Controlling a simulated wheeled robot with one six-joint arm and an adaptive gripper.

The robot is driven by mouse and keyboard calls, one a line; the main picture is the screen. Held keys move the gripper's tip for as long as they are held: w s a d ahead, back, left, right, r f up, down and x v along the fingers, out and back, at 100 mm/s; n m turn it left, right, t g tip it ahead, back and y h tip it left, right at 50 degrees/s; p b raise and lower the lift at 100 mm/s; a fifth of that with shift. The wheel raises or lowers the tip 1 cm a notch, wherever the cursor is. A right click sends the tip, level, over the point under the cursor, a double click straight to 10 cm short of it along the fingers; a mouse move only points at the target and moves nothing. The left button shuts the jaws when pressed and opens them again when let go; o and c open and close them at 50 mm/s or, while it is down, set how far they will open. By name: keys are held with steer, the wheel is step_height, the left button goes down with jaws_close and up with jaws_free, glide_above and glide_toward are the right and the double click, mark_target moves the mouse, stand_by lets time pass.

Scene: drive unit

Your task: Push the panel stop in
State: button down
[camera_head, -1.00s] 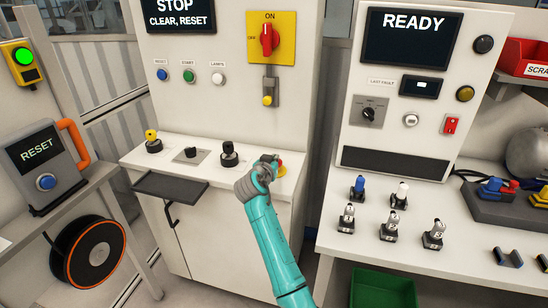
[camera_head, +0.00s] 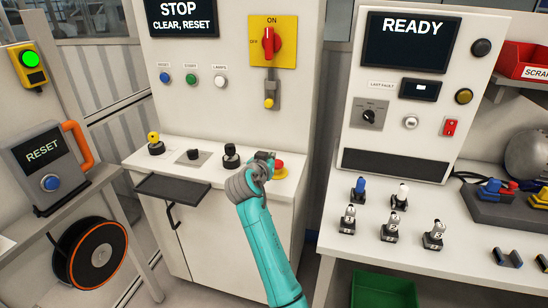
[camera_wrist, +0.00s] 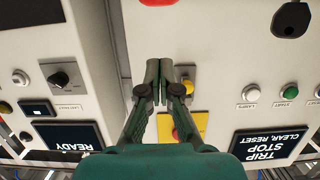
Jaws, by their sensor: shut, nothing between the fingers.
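The panel stop, a red mushroom button (camera_head: 280,167) on a yellow base, sits at the right end of the white console's desk. My gripper (camera_head: 264,156) is shut and empty, just left of the button in the head view. Part of the button's surroundings is hidden by my wrist. In the wrist view the closed fingertips (camera_wrist: 160,66) point at the white console, and the red button (camera_wrist: 158,2) is cut off by the top edge. A gap shows between fingertips and button there. I cannot tell how far in the button is.
A black joystick (camera_head: 231,155) stands just left of my gripper; a black knob (camera_head: 194,154) and a yellow-topped one (camera_head: 154,143) are farther left. A red rotary switch (camera_head: 268,41) is on the upright panel, under which hangs a yellow-tipped lever (camera_head: 269,101). The console screen (camera_head: 183,18) reads STOP.

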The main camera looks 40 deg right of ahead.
steer(key=shift+v, duration=2)
steer(key=shift+r, duration=0.1)
steer(key=s+a+f+n+t+y, duration=0.1)
steer(key=s+a+f+n+y, duration=0.2)
steer(key=f, duration=0.5)
steer(key=s+a+f+n+t+y, duration=0.1)
steer(key=s+a+f+n+t, duration=0.1)
steer(key=s+a+f, duration=0.45)
steer(key=s+a+f+n+t+y, duration=0.1)
steer(key=s+a+f+n+y, duration=0.3)
steer(key=s+f, duration=0.9)
steer(key=s+a+n+y, duration=0.1)
steer(key=s+a+y, duration=0.35)
steer(key=s, duration=1.35)
steer(key=s+a+r, duration=0.2)
steer(key=s+r, duration=0.3)
steer(key=s, duration=0.3)
steer(key=s+a+r+t, duration=0.1)
steer(key=s+a+r, duration=0.1)
steer(key=s+r, duration=0.3)
steer(key=s, duration=0.3)
